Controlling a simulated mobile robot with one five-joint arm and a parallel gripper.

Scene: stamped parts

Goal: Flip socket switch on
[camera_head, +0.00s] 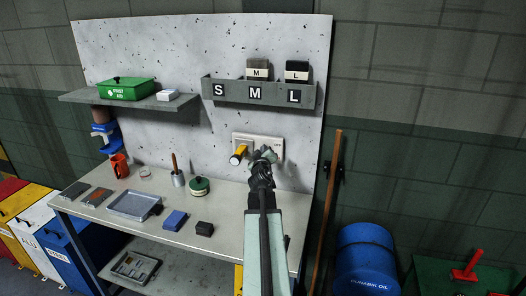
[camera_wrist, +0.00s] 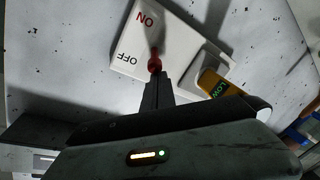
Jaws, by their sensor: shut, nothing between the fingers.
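The socket plate (camera_head: 240,139) is white and mounted on the upright board above the bench. In the wrist view the plate (camera_wrist: 178,42) carries a red "ON" and a black "OFF" label. A small red switch lever (camera_wrist: 155,64) sits beside these labels; I cannot tell which way it is set. Contact is unclear. My gripper hides part of the plate in the head view.
The bench (camera_head: 232,236) holds a grey tray (camera_head: 134,205), a green tin (camera_head: 200,186), a cup with a brush (camera_head: 178,179) and small blocks. A grey S-M-L rack (camera_head: 225,91) hangs above the plate. A wooden pole (camera_head: 328,205) and blue drum (camera_head: 364,262) stand at right.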

